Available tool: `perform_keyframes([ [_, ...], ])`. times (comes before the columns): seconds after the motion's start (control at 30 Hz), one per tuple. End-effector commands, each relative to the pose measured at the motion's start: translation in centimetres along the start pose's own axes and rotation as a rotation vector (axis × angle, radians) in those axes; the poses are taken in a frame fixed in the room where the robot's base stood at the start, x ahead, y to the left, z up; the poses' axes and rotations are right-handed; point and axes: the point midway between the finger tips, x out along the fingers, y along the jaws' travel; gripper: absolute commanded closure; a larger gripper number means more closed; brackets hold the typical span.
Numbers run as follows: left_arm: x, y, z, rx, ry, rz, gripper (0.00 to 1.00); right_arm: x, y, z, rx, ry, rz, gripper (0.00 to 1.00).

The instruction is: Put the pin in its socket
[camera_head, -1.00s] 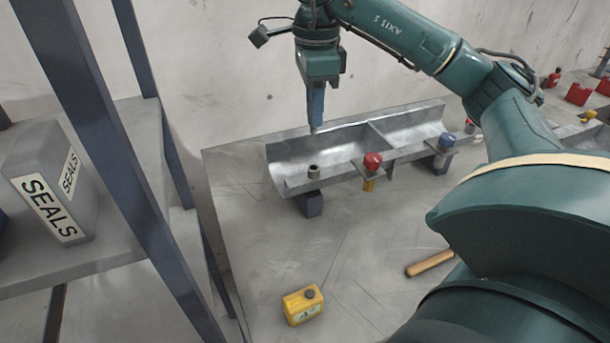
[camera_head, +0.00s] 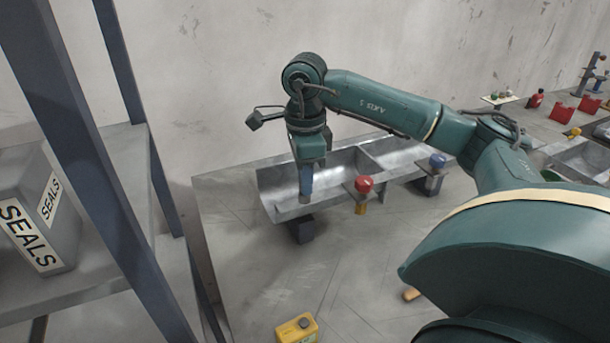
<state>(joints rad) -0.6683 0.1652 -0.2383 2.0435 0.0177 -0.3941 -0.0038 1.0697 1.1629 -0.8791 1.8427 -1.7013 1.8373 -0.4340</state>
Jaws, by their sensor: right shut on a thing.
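My right gripper (camera_head: 306,193) comes down from above over the left front rim of the grey metal trough (camera_head: 279,206). Its blue fingers point straight down and are shut on the pin, which the fingers almost wholly hide. The fingertips are at the small grey round socket (camera_head: 305,201) on the trough's front edge, and little of the socket shows below them. I cannot tell whether the pin is inside the socket or just over it. My left gripper is not in view.
A red-knobbed pin (camera_head: 364,184) and a blue-knobbed one (camera_head: 437,160) stand along the trough's front. A shelf post (camera_head: 95,170) and SEALS box (camera_head: 45,215) stand left.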

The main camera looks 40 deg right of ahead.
Motion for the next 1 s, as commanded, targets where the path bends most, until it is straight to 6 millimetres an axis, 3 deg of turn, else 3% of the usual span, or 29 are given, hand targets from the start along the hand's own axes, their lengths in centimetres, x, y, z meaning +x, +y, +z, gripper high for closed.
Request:
perform_keyframes([
  [0.17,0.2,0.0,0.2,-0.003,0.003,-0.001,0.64,0.5,0.0,0.0,0.000,0.000,0.000,1.00],
  [0.2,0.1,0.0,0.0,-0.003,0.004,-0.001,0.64,0.3,0.0,0.0,0.000,0.000,0.000,0.77],
  [0.43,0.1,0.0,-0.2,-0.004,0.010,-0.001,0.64,0.3,0.0,0.0,0.000,0.000,0.001,0.59],
  [0.77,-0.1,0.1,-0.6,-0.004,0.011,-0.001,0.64,-0.3,0.0,0.1,0.000,-0.001,-0.001,0.59],
  [1.0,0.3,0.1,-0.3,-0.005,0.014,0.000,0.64,-4.5,-0.1,0.1,-0.001,-0.005,-0.004,0.59],
])
